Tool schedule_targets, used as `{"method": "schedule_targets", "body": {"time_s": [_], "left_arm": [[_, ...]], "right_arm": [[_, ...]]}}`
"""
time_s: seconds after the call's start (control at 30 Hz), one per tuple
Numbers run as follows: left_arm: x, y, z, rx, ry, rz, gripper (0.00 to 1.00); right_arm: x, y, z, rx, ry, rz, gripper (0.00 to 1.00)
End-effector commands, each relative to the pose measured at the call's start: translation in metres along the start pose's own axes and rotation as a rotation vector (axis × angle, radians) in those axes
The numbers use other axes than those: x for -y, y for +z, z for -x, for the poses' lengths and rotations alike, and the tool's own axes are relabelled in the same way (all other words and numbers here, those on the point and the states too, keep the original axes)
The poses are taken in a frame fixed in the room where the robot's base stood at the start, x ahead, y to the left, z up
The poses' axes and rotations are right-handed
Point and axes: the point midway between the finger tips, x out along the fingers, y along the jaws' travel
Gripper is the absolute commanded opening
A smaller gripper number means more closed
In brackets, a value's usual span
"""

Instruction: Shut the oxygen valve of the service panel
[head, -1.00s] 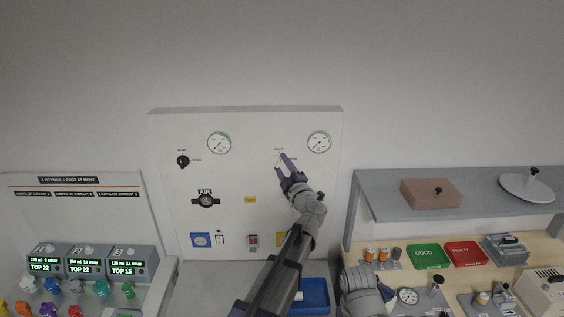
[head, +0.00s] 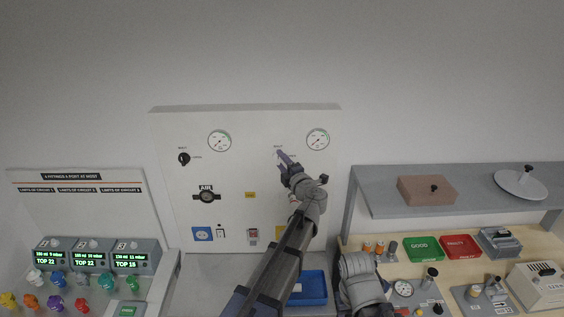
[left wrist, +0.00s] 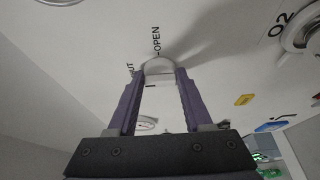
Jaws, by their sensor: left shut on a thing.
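The white service panel (head: 225,215) stands upright against the back wall. My left gripper (head: 281,155) reaches up to its upper right part, below and left of the right gauge (head: 318,139). In the left wrist view my left gripper (left wrist: 160,74) is shut on a pale rounded valve knob (left wrist: 159,65), with one finger on each side. The words OPEN and SHUT are printed on the panel beside this knob, SHUT partly covered. An O2 mark shows near a round fitting (left wrist: 305,36) at the right. In the head view my gripper hides the knob.
A black knob (head: 184,158), the left gauge (head: 219,140) and the AIR fitting (head: 206,196) are on the panel's left half. A grey shelf (head: 455,202) and loaded bench stand at right. A blue tray (head: 311,290) lies below my arm.

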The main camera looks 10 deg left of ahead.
Motion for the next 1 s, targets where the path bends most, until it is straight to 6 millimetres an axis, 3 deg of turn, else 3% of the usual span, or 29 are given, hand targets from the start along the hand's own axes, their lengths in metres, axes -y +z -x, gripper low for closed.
{"method": "schedule_targets", "body": {"time_s": [0.23,0.27,0.5,0.8,1.0], "left_arm": [[0.000,0.000,0.000,0.000,0.000,0.001,0.00],[0.000,0.000,0.000,0.000,0.000,0.001,0.51],[0.000,0.000,0.000,0.000,0.000,0.001,0.78],[0.000,0.000,0.003,0.001,-0.001,0.000,0.80],[0.000,-0.002,0.032,0.003,0.000,0.000,0.80]], "right_arm": [[0.000,0.000,0.000,0.000,0.000,0.000,0.50],[0.000,0.000,0.000,0.000,0.000,0.000,0.50],[0.000,0.000,0.000,0.000,0.000,0.000,0.50],[0.000,0.000,0.000,0.000,0.000,0.000,0.50],[0.000,0.000,0.000,0.000,0.000,0.000,0.50]]}}
